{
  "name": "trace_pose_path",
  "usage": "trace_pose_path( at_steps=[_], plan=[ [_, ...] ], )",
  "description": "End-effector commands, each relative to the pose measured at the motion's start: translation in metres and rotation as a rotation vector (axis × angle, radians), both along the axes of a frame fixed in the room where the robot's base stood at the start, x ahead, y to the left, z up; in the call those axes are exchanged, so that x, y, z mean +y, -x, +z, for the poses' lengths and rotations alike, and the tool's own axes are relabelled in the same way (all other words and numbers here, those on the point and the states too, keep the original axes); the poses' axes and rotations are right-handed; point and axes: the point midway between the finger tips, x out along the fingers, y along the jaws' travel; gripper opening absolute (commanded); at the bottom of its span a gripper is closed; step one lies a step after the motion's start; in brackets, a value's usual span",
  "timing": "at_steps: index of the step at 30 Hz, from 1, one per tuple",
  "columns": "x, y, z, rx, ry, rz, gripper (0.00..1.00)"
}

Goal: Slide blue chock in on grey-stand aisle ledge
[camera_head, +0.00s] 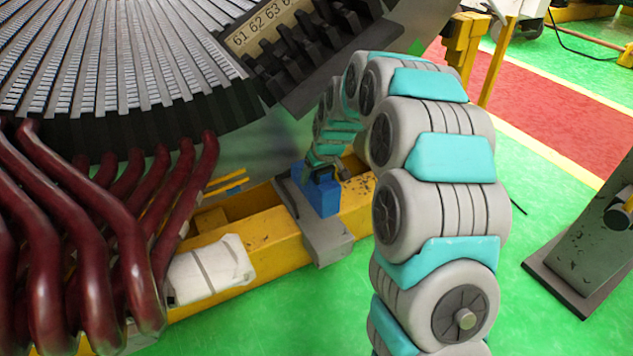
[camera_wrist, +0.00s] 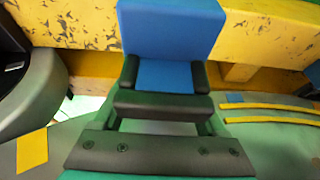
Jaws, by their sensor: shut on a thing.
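The blue chock (camera_head: 322,195) is upright at the yellow beam, by the grey bracket (camera_head: 328,242) that lies across the beam. My gripper (camera_head: 322,172) is shut on the chock's upper part at the end of my curved arm. In the wrist view the blue chock (camera_wrist: 170,32) sits between the two dark fingers of my gripper (camera_wrist: 164,76), with its far end extending past them against the yellow beam (camera_wrist: 75,22). The underside of the chock is hidden, so I cannot tell whether it rests fully on the grey ledge.
The large stator (camera_head: 110,60) with dark red coils (camera_head: 130,230) fills the left. A white wrapped pack (camera_head: 210,270) lies on the yellow beam (camera_head: 265,255) left of the bracket. A number plate (camera_head: 270,25) is above.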

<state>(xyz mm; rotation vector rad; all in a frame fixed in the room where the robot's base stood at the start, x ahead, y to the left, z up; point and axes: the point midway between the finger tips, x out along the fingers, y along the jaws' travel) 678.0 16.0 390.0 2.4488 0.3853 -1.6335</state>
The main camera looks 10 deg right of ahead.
Motion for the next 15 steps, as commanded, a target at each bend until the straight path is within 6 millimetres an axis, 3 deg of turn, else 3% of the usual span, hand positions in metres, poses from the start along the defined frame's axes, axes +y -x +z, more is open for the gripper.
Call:
trace_pose_path(
  at_steps=[7, 15],
  plan=[
    [0.0, -0.001, -0.007, 0.001, 0.0, 0.002, 0.0],
    [0.0, 0.0, -0.03, 0.002, 0.0, 0.001, 0.0]
  ],
)
